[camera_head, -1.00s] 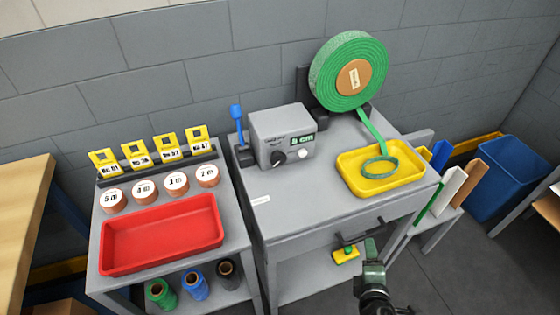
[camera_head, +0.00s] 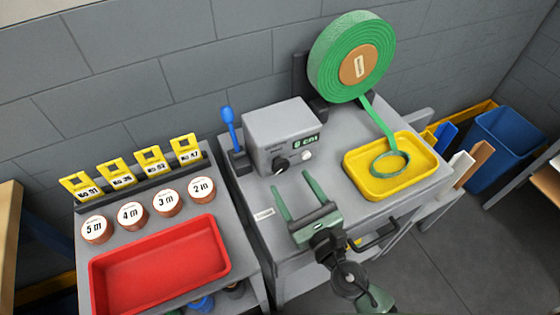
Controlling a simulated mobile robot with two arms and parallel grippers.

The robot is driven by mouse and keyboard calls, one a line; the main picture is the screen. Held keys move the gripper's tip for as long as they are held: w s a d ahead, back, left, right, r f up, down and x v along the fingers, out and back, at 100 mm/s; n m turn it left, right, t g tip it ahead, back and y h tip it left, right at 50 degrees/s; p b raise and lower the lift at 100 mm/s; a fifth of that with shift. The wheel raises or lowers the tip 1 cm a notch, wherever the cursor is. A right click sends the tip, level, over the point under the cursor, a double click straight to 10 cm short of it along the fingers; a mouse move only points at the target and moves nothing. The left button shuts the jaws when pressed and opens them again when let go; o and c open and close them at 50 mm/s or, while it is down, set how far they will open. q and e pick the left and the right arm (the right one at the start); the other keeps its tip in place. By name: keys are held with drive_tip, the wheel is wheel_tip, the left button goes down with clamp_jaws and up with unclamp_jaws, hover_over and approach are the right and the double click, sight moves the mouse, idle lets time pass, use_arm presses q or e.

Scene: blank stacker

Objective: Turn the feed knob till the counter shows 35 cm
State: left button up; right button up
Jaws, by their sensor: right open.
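The grey feed box (camera_head: 262,130) stands on the grey bench. Its black feed knob (camera_head: 280,165) is on the front face, beside a pale round button (camera_head: 306,155). The counter (camera_head: 305,142) shows one green digit before "cm"; it looks like 0 or 8, too small to be sure. My right gripper (camera_head: 292,182) is open and empty, its two green fingers pointing toward the box. In the picture the fingertips are just below the knob and apart from it. My left gripper is out of view.
A green webbing roll (camera_head: 325,68) feeds a strip into a yellow tray (camera_head: 354,182) at the right. A blue-handled lever (camera_head: 229,125) stands left of the box. A red tray (camera_head: 100,275) and several labelled rolls are at the left. A blue bin (camera_head: 500,150) stands at right.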

sight(282, 168)
drive_tip(key=p+x, duration=0.1)
drive_tip(key=x, duration=0.4)
drive_tip(key=shift+r, duration=0.1)
drive_tip(key=shift+w+a, duration=0.1)
drive_tip(key=shift+w, duration=0.15)
drive_tip(key=c, duration=1.4)
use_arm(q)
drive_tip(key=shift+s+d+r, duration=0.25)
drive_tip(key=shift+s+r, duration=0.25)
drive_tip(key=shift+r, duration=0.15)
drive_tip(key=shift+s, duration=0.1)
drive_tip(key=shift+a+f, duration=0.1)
use_arm(e)
drive_tip(key=shift+m, duration=0.4)
